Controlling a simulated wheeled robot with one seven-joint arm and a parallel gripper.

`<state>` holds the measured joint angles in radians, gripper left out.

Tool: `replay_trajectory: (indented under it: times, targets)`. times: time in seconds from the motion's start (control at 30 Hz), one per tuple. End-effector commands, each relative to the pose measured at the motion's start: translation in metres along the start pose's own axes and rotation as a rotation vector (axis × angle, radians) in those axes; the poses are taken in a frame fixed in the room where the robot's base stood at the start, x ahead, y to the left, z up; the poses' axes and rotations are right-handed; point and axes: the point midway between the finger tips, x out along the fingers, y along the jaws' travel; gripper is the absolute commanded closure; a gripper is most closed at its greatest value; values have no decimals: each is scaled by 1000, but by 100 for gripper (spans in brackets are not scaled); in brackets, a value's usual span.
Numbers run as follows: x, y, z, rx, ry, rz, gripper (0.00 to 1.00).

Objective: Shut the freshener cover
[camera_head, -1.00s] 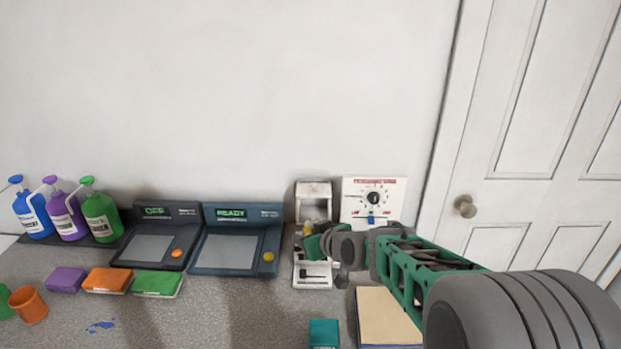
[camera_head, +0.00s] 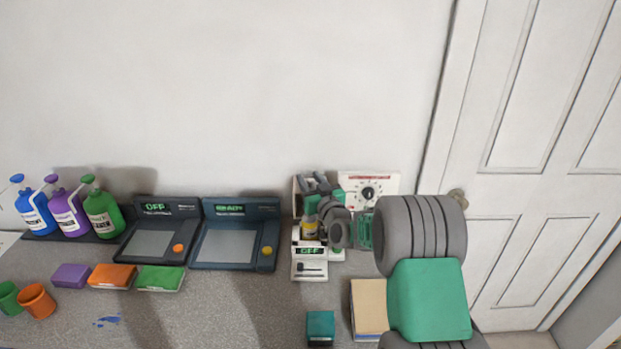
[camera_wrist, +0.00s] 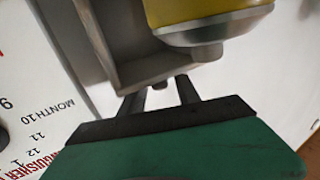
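The freshener is a small white unit (camera_head: 310,272) on the counter against the wall, with a green "OFF" display and a slider on its front. A yellow can (camera_head: 310,228) stands in it and its metal-rimmed end shows in the wrist view (camera_wrist: 208,28). The raised cover, a pale box-like shell (camera_wrist: 140,65), is mostly hidden by my gripper in the head view. My gripper (camera_head: 314,183) is up at the cover, above the can. Its two dark fingers stand apart and reach behind the shell's edge in the wrist view (camera_wrist: 162,97). Contact is unclear.
A white dial panel (camera_head: 378,186) stands just right of the freshener, partly behind my arm. Two dark consoles (camera_head: 236,236) stand to the left. A teal box (camera_head: 320,326) and a tan block (camera_head: 369,306) lie in front. A door (camera_head: 540,150) is at the right.

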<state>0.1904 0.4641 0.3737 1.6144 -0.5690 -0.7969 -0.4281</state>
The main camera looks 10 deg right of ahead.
Motion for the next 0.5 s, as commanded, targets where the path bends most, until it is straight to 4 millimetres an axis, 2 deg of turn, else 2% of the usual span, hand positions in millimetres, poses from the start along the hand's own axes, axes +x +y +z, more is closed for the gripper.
replay_trajectory:
  times: [0.17,0.5]
  targets:
    - [0,0,0,0,0,0,63]
    - [0,0,0,0,0,0,91]
